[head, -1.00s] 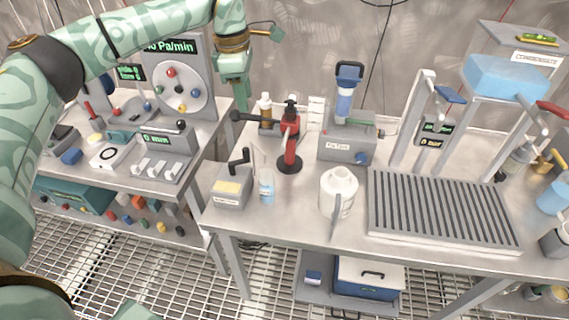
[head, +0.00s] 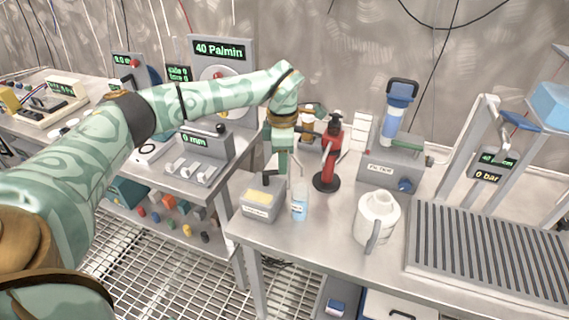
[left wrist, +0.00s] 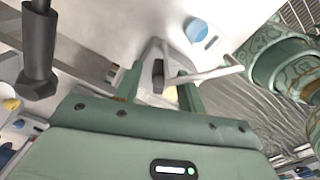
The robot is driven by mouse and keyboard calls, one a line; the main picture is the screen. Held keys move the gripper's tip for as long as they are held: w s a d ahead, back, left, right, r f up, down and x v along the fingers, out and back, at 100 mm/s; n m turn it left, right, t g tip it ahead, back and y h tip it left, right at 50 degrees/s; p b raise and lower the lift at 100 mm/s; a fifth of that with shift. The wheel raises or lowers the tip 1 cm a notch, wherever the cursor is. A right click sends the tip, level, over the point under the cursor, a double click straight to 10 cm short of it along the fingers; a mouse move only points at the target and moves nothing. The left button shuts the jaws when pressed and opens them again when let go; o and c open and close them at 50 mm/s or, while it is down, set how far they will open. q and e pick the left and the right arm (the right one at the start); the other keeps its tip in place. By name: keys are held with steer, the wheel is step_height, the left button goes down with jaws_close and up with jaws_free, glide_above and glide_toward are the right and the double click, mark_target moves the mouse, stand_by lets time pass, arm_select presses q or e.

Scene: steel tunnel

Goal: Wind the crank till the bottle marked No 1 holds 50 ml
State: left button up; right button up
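The small grey box (head: 258,205) with a pale yellow top panel and a black crank (head: 269,178) stands at the front left of the right-hand bench. A small clear bottle (head: 300,203) with light blue liquid and a thin tube stands upright just right of it. Its label is too small to read. My left gripper (head: 281,172) points down over the box, at the crank. In the left wrist view its fingers (left wrist: 158,88) are apart, with the dark crank knob (left wrist: 158,72) showing between them. I cannot tell whether they touch it. My right gripper is not in view.
A red stand (head: 328,155) on a round black base is close behind the bottle. A white jug (head: 376,218) stands to the right, before the grey filter unit (head: 392,160). A slatted grey rack (head: 485,250) lies farther right. The left bench holds a 0 mm display (head: 196,139).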

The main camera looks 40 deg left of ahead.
arm_select(q)
steer(key=shift+f, duration=0.55)
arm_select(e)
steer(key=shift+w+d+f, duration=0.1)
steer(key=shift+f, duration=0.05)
arm_select(q)
steer(key=shift+c, duration=0.3)
jaws_close()
steer(key=shift+s+d+r+m+p, duration=0.2)
steer(key=shift+r+m+p, duration=0.3)
steer(key=shift+p, duration=0.65)
steer(key=shift+f+m, duration=0.3)
steer(key=shift+f, duration=0.15)
steer(key=shift+o, duration=0.3)
jaws_free()
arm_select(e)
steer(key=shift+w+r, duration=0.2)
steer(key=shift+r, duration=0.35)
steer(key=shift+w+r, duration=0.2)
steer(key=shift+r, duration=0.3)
arm_select(q)
step_height(320, 180, up, 16)
steer(key=p, duration=0.4)
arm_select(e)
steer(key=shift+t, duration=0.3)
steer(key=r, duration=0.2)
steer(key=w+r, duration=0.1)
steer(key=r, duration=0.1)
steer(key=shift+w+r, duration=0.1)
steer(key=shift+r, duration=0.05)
